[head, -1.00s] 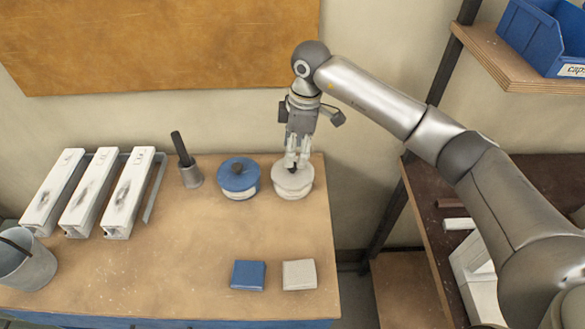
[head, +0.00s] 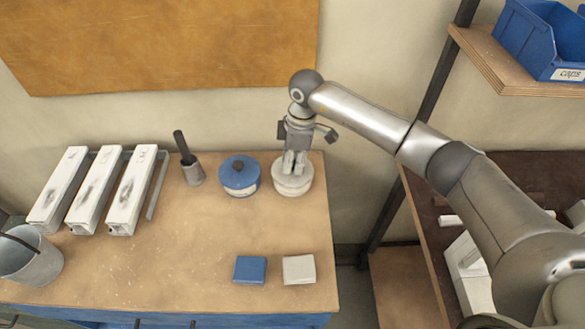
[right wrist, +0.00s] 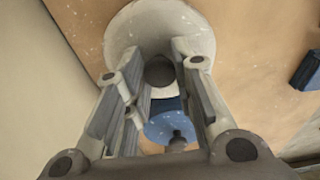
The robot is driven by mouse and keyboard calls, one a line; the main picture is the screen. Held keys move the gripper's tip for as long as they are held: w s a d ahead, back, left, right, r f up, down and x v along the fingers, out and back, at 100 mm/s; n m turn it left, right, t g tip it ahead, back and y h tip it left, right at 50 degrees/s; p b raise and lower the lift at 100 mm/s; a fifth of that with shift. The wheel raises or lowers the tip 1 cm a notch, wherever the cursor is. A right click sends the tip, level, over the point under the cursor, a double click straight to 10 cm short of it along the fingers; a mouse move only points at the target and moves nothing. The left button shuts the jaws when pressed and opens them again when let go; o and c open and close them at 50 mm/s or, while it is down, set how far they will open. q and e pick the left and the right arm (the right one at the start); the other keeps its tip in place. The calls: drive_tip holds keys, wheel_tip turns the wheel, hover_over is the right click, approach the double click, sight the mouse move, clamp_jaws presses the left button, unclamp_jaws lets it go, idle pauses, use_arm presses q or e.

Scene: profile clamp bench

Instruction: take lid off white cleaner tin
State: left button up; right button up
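The white cleaner tin (head: 293,193) stands at the back right of the bench with its pale lid (head: 280,176) on it. In the right wrist view the lid (right wrist: 150,28) is a pale disc with a dark round knob (right wrist: 160,71). My right gripper (head: 292,172) points down over the lid. In the wrist view its fingers (right wrist: 160,75) stand apart on either side of the knob, and it looks open. Whether a finger touches the knob is hard to see. In the head view the fingers hide the knob. My left gripper is not in view.
A blue tin (head: 239,180) with a dark knob stands close left of the white tin. A grey cup with a dark handle (head: 190,172), white profiles (head: 97,190) and a bucket (head: 30,257) are farther left. A blue block (head: 250,269) and a pale block (head: 299,269) lie in front.

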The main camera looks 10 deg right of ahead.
drive_tip(key=shift+c, duration=1.4)
drive_tip(key=shift+r, duration=0.1)
drive_tip(key=shift+r+b, duration=0.5)
drive_tip(key=s+a+r+b, duration=0.1)
drive_tip(key=r, duration=0.1)
drive_tip(key=s+a+r+b, duration=0.1)
drive_tip(key=r, duration=0.2)
drive_tip(key=s+a+r+b, duration=0.1)
drive_tip(key=s+r, duration=0.1)
drive_tip(key=shift+a+r, duration=0.2)
drive_tip(key=shift+r, duration=0.2)
drive_tip(key=s+a+r, duration=0.1)
drive_tip(key=s+a, duration=0.1)
drive_tip(key=s+a+r, duration=0.1)
drive_tip(key=s, duration=0.1)
drive_tip(key=s+a+r, duration=0.2)
drive_tip(key=shift+s+a, duration=0.3)
drive_tip(key=shift+s, duration=0.05)
drive_tip(key=shift+d, duration=0.1)
